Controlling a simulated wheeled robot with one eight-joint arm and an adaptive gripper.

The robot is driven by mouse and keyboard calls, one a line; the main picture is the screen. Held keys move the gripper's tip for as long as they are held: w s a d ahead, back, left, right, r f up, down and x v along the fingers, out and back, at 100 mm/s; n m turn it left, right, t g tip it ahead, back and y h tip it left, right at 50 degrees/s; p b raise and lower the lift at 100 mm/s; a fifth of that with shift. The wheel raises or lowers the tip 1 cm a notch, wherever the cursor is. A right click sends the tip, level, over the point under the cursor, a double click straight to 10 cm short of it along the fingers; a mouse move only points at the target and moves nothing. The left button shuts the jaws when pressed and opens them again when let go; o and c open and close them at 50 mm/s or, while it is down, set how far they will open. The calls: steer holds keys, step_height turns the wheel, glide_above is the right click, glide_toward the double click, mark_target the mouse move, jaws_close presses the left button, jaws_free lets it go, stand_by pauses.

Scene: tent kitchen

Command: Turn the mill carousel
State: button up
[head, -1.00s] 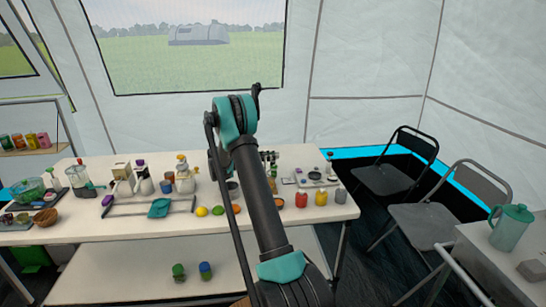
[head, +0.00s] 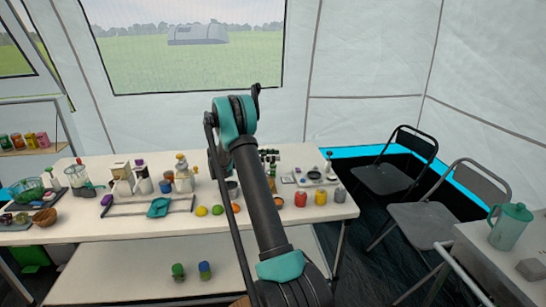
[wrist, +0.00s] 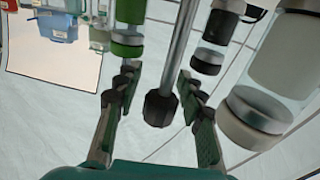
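The mill carousel shows in the head view as a cluster of dark and green mill tops (head: 270,156) on the table, partly hidden behind my arm. In the wrist view the picture is upside down. The carousel's grey central post (wrist: 178,55) ends in a dark faceted knob (wrist: 160,106). A green-banded mill (wrist: 127,42), a black mill (wrist: 212,50) and a larger clear and grey mill (wrist: 265,105) are around the post. My gripper (wrist: 157,90) is open, with one finger on each side of the knob and visible gaps to it. In the head view the gripper is hidden.
The white table (head: 120,228) holds a blender (head: 77,178), a teal cloth-like item (head: 158,207), a lemon (head: 201,211), a lime (head: 217,210) and several jars. A scale-like device (head: 315,175) stands right of the carousel. Chairs (head: 425,220) stand to the right.

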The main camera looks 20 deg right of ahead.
steer(key=shift+r, duration=0.1)
step_height(320, 180, up, 10)
stand_by(0.4)
